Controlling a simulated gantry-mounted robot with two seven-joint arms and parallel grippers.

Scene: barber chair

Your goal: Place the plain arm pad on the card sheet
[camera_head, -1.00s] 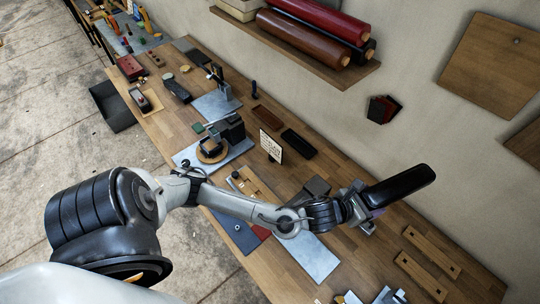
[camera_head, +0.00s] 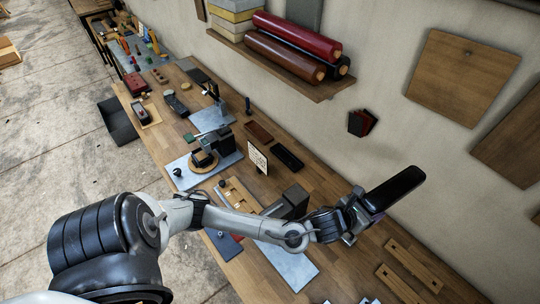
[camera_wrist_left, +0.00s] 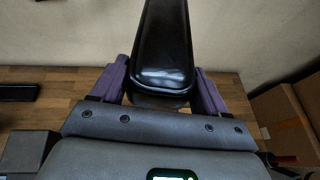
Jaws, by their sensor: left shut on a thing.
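My left gripper (camera_head: 360,218) is shut on a glossy black arm pad (camera_head: 396,190) and holds it in the air above the back part of the bench, near the wall. In the left wrist view the pad (camera_wrist_left: 164,55) sticks out ahead between the purple fingers (camera_wrist_left: 160,90). A pale grey flat sheet (camera_head: 288,266) lies on the bench, partly hidden under my left arm; I cannot tell whether it is the card sheet. The pad is up and to the right of it in the head view, not touching it. My right gripper is not in view.
The wooden bench has a black tray-like piece (camera_head: 287,156), an upright printed card (camera_head: 258,158) and a dark block (camera_head: 291,202). Two slotted wooden strips (camera_head: 413,265) lie at right. A wall shelf holds rolls (camera_head: 285,58). Cardboard boxes (camera_wrist_left: 283,120) show in the left wrist view.

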